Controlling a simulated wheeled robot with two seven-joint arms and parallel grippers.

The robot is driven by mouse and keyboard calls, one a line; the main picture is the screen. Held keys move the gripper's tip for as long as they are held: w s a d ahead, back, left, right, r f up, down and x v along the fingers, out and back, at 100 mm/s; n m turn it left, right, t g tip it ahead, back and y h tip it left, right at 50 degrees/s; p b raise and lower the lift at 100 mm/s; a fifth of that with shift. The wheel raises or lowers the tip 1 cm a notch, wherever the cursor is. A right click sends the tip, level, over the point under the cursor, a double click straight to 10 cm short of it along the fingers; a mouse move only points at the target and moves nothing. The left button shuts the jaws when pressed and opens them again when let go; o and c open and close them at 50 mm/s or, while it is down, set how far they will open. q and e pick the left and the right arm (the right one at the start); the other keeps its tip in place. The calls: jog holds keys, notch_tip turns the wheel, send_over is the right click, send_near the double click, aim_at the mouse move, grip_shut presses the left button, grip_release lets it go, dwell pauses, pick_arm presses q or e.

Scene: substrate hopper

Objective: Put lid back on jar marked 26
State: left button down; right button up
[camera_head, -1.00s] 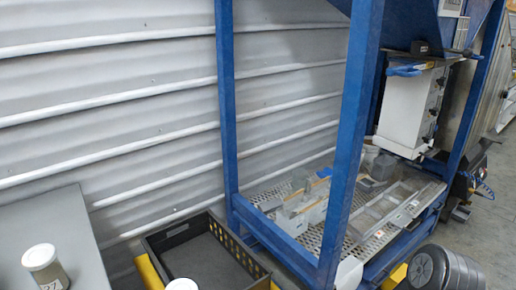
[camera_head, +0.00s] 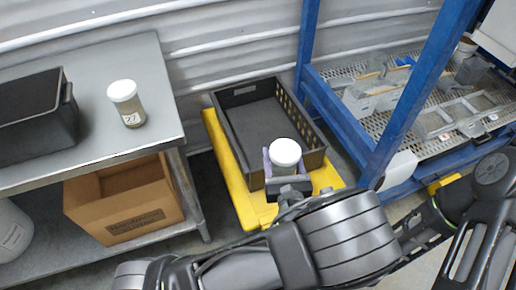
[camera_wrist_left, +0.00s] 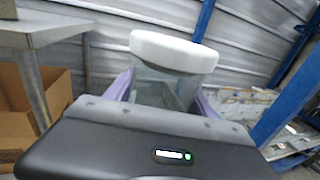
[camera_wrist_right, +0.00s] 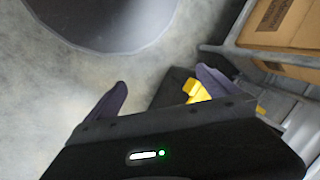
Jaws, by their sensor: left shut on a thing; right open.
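My left gripper (camera_head: 287,178) is shut on a clear jar with a white lid (camera_head: 285,153), held upright above the near end of the black crate. In the left wrist view the white lid (camera_wrist_left: 173,51) sits on top of the jar's glass body (camera_wrist_left: 160,90), between the purple fingers. No number shows on this jar. Another white-lidded jar (camera_head: 127,104) stands upright on the grey table; its label seems to read 27. My right gripper (camera_wrist_right: 162,92) is open and empty in the right wrist view, above the floor. Its fingers are not visible in the head view.
The grey table (camera_head: 155,70) holds a black bin (camera_head: 38,115) at left. A cardboard box (camera_head: 125,205) sits on the shelf below. The black crate (camera_head: 240,95) on a yellow base (camera_head: 222,150) looks empty. A blue frame (camera_head: 345,105) stands at right.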

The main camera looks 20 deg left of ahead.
pick_arm(q)
jog(key=d+h, duration=0.1)
jog(key=d+m+h, duration=0.1)
jog(key=d, duration=0.1)
jog(key=d+m+t+h, duration=0.1)
jog(key=shift+w+d+f+h, duration=0.15)
jog(key=shift+w+f+h, duration=0.1)
jog(key=shift+w+h, duration=0.05)
